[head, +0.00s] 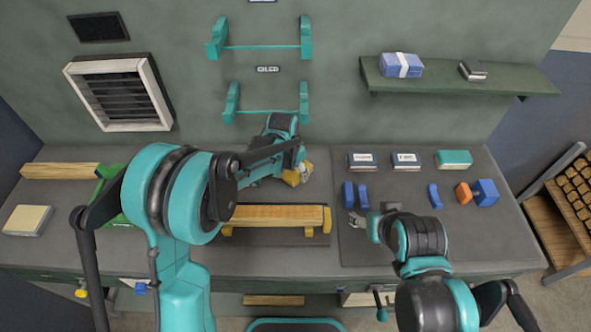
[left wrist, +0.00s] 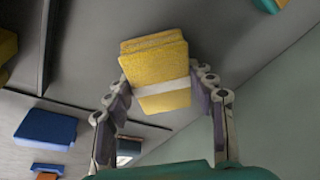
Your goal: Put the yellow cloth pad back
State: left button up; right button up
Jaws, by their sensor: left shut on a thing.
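The yellow cloth pad (left wrist: 155,62), a folded block with a pale band round it, is between the fingers of my left gripper (left wrist: 162,98) in the left wrist view. The gripper is shut on it. In the head view the pad (head: 293,178) shows at the end of my left gripper (head: 296,172), behind the wooden piece on the bench. Part of the pad is hidden by the gripper there. My right gripper (head: 356,221) is low over the dark mat, near two blue blocks (head: 355,195); its jaws are too small to judge.
A wooden piece (head: 275,215) lies on yellow supports mid-bench. A wall shelf (head: 430,84) holds a blue bundle (head: 401,65). Teal brackets (head: 305,102) hang on the wall. A beige pad (head: 27,219) lies far left.

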pick_arm(q)
jog(key=shift+f, duration=0.1)
jog(key=o, duration=1.1)
jog(key=shift+f, duration=0.1)
